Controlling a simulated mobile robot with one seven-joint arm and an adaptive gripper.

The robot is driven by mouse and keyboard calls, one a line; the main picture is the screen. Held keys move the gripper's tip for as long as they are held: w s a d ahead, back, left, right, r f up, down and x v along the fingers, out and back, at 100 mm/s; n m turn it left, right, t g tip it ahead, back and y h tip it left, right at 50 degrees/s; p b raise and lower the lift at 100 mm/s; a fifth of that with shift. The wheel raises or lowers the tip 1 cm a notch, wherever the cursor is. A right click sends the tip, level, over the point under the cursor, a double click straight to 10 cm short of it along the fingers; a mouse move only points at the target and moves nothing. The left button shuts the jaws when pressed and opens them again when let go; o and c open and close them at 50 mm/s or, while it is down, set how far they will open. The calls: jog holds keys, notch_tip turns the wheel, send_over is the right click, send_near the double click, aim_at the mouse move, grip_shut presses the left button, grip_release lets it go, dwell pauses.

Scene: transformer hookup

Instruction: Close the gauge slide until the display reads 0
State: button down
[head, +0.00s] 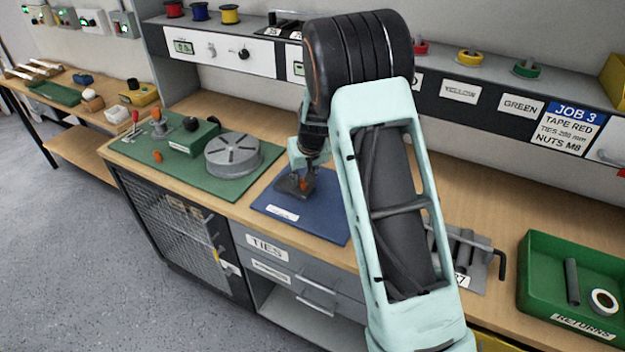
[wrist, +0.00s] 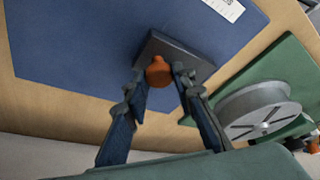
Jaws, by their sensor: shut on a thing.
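The gauge is a dark grey block (head: 288,188) on a blue mat (head: 325,222); the block also shows in the wrist view (wrist: 180,47). An orange knob (wrist: 158,72) stands on the block. My gripper (head: 303,178) comes down over the block, and its two fingers (wrist: 158,80) are shut on the knob from both sides. How far the slide stands open is hidden by my fingers. A display (head: 184,47) with small digits is on the white panel at the back; a second display (head: 298,69) is partly covered by my arm. I cannot read either clearly.
A green mat (head: 232,189) left of the blue one carries a grey turntable (head: 233,154) and a green box (head: 194,138). A grey rack (head: 478,267) and a green returns tray (head: 572,325) are on the right. Shelf edge and panels run behind my arm.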

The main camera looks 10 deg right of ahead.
jog(key=shift+w+a+r, duration=0.1)
jog(key=c, duration=1.6)
grip_release()
jog(key=v, duration=1.2)
